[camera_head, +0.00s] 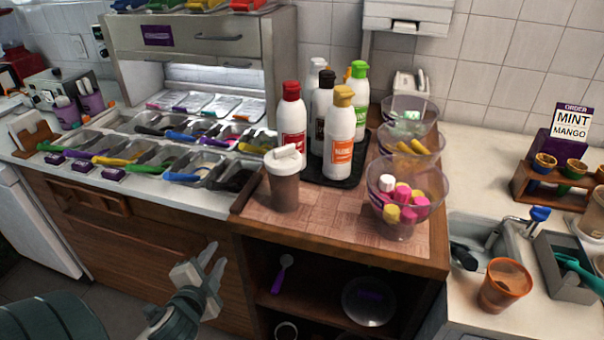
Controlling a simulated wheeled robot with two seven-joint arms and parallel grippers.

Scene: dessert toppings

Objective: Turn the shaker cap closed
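The shaker (285,187) stands upright at the left front of the tiled wooden counter top. Its body is greyish brown and translucent, and its white cap (284,157) has a raised piece on top. From here I cannot tell how far the cap is turned. My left gripper (214,254) is in front of the counter, below and left of the shaker and apart from it. Its two fingers point up with a gap between them, and it holds nothing. My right gripper is not in view.
Several sauce bottles (339,134) stand on a black tray behind the shaker. A clear bowl of pink, yellow and white pieces (408,192) is to its right. Topping bins (130,152) line the left counter. An open shelf (325,298) lies below the counter top.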

